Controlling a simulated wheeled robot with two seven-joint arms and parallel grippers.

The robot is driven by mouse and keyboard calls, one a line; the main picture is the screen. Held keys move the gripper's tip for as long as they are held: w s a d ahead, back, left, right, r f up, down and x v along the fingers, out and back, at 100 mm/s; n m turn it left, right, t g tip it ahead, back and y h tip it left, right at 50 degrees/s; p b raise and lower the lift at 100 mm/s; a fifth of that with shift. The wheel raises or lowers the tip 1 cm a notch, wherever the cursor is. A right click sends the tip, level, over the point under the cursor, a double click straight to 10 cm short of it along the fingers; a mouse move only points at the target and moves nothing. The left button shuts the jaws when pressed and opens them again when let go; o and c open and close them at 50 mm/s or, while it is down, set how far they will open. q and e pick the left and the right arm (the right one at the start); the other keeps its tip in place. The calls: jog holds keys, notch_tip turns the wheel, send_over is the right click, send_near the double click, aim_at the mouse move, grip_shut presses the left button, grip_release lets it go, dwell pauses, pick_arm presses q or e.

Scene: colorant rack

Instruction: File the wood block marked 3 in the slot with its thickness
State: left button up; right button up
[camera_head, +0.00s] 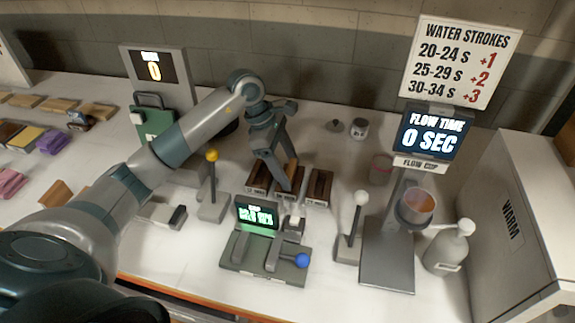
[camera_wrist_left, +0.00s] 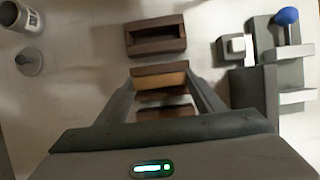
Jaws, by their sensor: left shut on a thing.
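My left gripper (camera_head: 283,180) reaches down over a row of three dark brown wooden slot boxes with small white labels. In the left wrist view its fingers (camera_wrist_left: 162,82) are closed on a brown wood block (camera_wrist_left: 160,78) with a lighter tan face. The fingers and block are over the middle of the row; I cannot tell whether the block is inside a slot or just above it. The right-hand slot box (camera_head: 319,186) stands clear and looks empty, also in the left wrist view (camera_wrist_left: 155,36). The other boxes are partly hidden by the gripper. No 3 is legible.
A grey device with a green-lit display (camera_head: 257,215) and a blue-knobbed lever (camera_head: 302,260) stands in front. A flow cup stand (camera_head: 388,262) and white bottle (camera_head: 447,250) are at right. Several wood pieces (camera_head: 60,105) lie at far left.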

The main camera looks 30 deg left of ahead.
aim_at(288, 168)
pick_arm(q)
jog(key=shift+f+b, duration=0.25)
jog(key=shift+b, duration=0.05)
jog(key=o, duration=1.1)
jog(key=shift+r, duration=0.1)
pick_arm(e)
jog(key=shift+w+d+f, duration=0.1)
jog(key=shift+w+f, duration=0.05)
jog(key=shift+w, duration=0.05)
pick_arm(q)
jog(key=shift+r+p, duration=0.25)
jog(key=shift+p, duration=0.05)
jog(key=shift+a+r+b, duration=0.25)
jog(key=shift+r+b, duration=0.05)
jog(key=b+v, duration=0.1)
jog(key=v, duration=0.2)
jog(key=shift+a+r, duration=0.15)
jog(key=shift+r, duration=0.15)
jog(key=shift+b+v, duration=0.5)
jog(key=shift+v, duration=0.95)
pick_arm(e)
jog(key=shift+t, duration=0.6)
jog(key=shift+w+a+f, duration=0.2)
jog(key=shift+w+a, duration=0.1)
jog(key=shift+w, duration=0.3)
jog(key=shift+w+a+f, duration=0.25)
jog(key=shift+w, duration=0.4)
jog(key=shift+w+a+f, duration=0.2)
jog(key=shift+w+a, duration=0.1)
jog(key=shift+w, duration=0.3)
